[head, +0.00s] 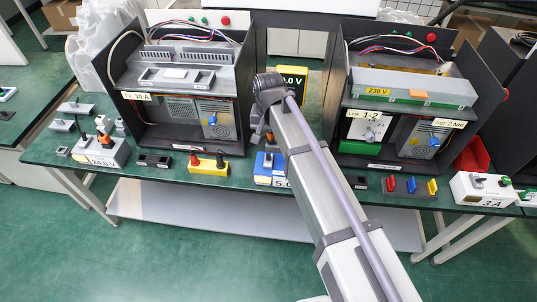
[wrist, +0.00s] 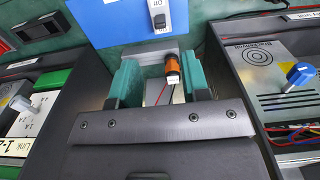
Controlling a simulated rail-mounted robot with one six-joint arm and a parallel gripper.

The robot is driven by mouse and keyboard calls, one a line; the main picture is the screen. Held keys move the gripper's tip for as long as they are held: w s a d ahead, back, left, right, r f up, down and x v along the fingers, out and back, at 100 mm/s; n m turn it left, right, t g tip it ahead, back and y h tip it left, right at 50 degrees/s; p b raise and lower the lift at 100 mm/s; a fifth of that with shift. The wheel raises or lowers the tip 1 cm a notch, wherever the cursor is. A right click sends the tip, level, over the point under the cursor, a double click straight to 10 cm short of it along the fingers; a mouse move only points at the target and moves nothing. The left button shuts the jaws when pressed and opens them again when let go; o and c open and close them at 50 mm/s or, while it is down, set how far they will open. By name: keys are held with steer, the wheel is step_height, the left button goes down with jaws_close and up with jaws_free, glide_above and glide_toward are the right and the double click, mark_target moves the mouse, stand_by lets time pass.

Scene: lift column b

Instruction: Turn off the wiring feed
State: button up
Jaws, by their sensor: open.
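No label that I can read names a wiring feed, so I cannot tell which control it is. In the wrist view, my gripper (wrist: 157,78) is open, with its two green fingers apart. An orange and black piece (wrist: 173,68) with a small white tag shows beside the right finger; whether they touch is unclear. Red and dark wires (wrist: 162,93) show between the fingers. Beyond them is a blue panel (wrist: 112,22) with a dark switch (wrist: 159,20) on a white label. In the head view my arm hides the gripper; a blue box (head: 265,163) stands beside the arm.
A left cabinet (head: 243,65) and a right cabinet (head: 480,75) flank my arm. On the green bench stand a yellow terminal box (head: 208,168), a switch box at left (head: 105,153) and one marked 3 A (head: 484,190). A blue knob (wrist: 299,74) stands out at right in the wrist view.

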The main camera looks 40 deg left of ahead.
mark_target(268, 154)
step_height(268, 154, down, 10)
steer(key=b, duration=0.8)
steer(key=shift+r+b, duration=0.1)
steer(key=shift+b, duration=0.25)
steer(key=shift+r, duration=0.1)
steer(key=shift+r, duration=0.1)
steer(key=shift+c, duration=0.2)
jaws_close()
steer(key=shift+s+d+t, duration=0.3)
steer(key=shift+s+t, duration=0.1)
steer(key=shift+s+d+f+t+y+b, duration=0.15)
steer(key=shift+s+f+t+y+b, duration=0.15)
steer(key=shift+t+y, duration=0.35)
steer(key=shift+f+t+b, duration=0.1)
steer(key=shift+t+b, duration=0.2)
steer(key=shift+t, duration=0.25)
steer(key=shift+r+t+y, duration=0.2)
steer(key=shift+t+y, duration=0.1)
steer(key=shift+y, duration=0.05)
